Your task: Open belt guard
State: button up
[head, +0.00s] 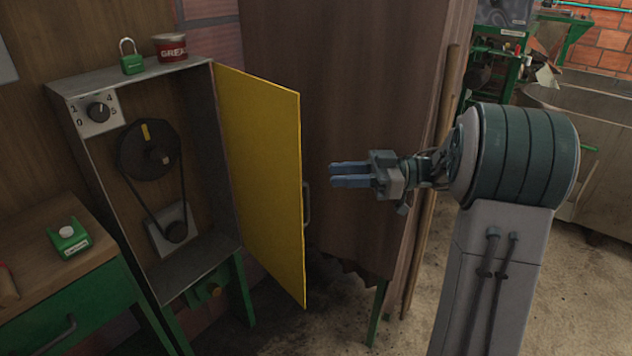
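The belt guard (262,170) is a yellow hinged door on the right side of a grey metal cabinet (150,77). It stands swung open, and the cabinet front is uncovered. Inside show a large dark pulley (135,158), a smaller pulley below and a belt between them. A grey handle (307,205) sits on the guard's free edge. My gripper (335,175) points left, to the right of that edge and a little above the handle. It looks apart from the guard. Its blue fingers look close together, and I cannot tell whether a gap lies between them.
A green padlock (132,62) and a red grease tin (171,48) stand on the cabinet top. A rotary dial (98,112) is at its upper left. A workbench (40,255) with a green device (68,238) stands at left. Tall brown panels (350,120) rise behind the guard and gripper.

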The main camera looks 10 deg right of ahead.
jog(key=shift+w+d+r, duration=0.1)
jog(key=shift+w+d, duration=0.15)
jog(key=shift+d, duration=0.3)
jog(key=shift+w+d, duration=0.2)
jog(key=shift+d, duration=0.3)
